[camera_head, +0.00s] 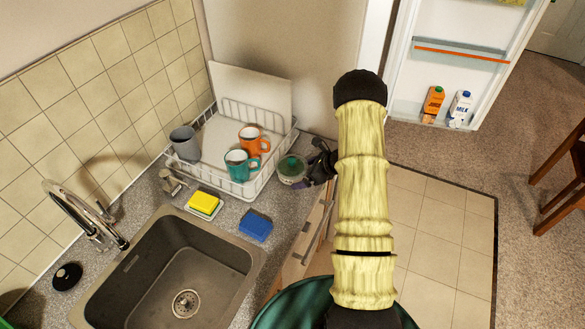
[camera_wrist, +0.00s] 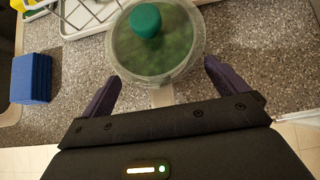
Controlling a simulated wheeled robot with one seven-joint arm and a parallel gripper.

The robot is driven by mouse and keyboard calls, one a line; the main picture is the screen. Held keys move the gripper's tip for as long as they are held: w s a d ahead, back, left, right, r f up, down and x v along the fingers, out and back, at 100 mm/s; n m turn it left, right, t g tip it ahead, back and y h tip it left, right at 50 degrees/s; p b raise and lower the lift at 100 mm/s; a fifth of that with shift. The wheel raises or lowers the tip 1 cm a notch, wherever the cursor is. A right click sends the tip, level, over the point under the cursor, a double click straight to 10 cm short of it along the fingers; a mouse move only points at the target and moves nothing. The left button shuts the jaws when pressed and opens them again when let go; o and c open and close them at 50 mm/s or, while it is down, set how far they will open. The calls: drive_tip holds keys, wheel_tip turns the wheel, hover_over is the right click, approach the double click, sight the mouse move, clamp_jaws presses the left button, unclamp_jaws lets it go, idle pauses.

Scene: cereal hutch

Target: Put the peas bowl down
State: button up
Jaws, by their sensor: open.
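The peas bowl (camera_head: 291,169) is a clear round bowl with green contents and a teal knob or lid piece on top. It rests on the speckled counter just right of the dish rack. In the wrist view the peas bowl (camera_wrist: 156,58) is upright at the top middle, ahead of my gripper. My gripper (camera_wrist: 160,88) is open, with one purple finger on each side of the bowl's near edge and gaps between. In the head view my gripper (camera_head: 310,172) is at the bowl's right side, and its fingers are hard to make out there.
A white dish rack (camera_head: 262,186) holds a grey cup (camera_head: 185,144), an orange mug (camera_head: 253,141) and a teal mug (camera_head: 240,165). A blue sponge (camera_head: 255,226) and a yellow sponge (camera_head: 202,201) lie by the sink (camera_head: 165,270). The counter's front edge is close to the bowl.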

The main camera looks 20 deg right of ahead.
drive_tip(key=shift+w+a+f, duration=0.3)
drive_tip(key=shift+f, duration=0.15)
drive_tip(key=c, duration=1.3)
drive_tip(key=shift+r, duration=0.15)
wheel_tip(320, 180, up, 10)
drive_tip(key=b, duration=0.2)
drive_tip(key=shift+b, duration=0.3)
drive_tip(key=shift+c, duration=0.2)
